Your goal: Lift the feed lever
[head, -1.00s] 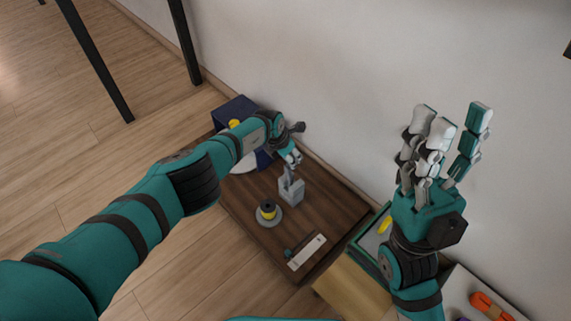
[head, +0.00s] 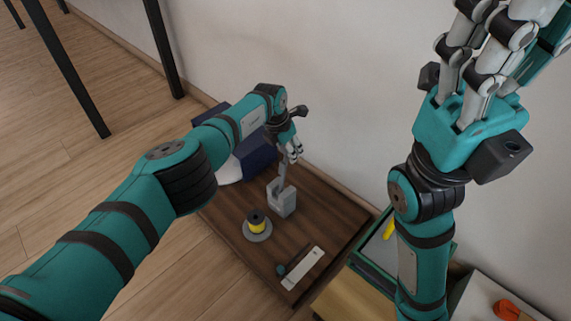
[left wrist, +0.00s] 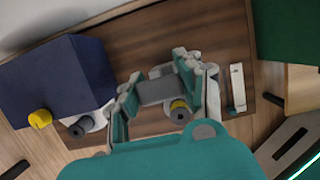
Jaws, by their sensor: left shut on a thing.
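The feed lever (head: 283,175) appears to be the grey upright piece rising from a grey block (head: 282,204) on the dark wooden board. My left gripper (head: 290,156) is shut on the top of the lever, above the block. In the left wrist view my left gripper (left wrist: 155,82) has its fingers on both sides of a grey part (left wrist: 155,91); the exact contact is partly hidden. My right gripper (head: 492,62) is raised at the upper right, empty, with fingers spread and pointing up.
A navy box (head: 250,160) stands behind my left arm. A green-rimmed tray (head: 375,255) lies to the right. The wall is close behind.

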